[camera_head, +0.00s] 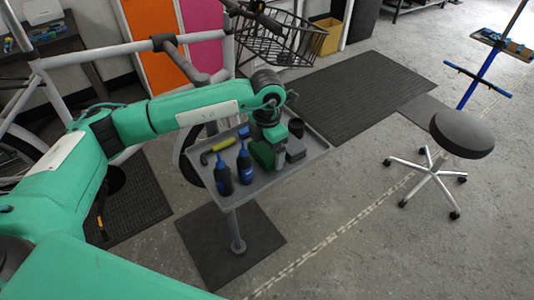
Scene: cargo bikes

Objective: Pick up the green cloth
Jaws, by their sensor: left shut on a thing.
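The green cloth (262,154) shows as a small green patch on the grey tray (232,201) of a stand in the middle of the view. My left gripper (273,145) points down over the tray, shut on the green cloth. The fingers are small and partly hidden, and the cloth's lower edge is near the tray, so I cannot tell whether it touches it. My right gripper is not in view.
Two dark bottles with blue parts (245,165) stand left of the cloth, near a yellow-and-black tool (217,146). A bike frame (110,50) is behind my arm. A stool (461,134) stands right, with open floor between.

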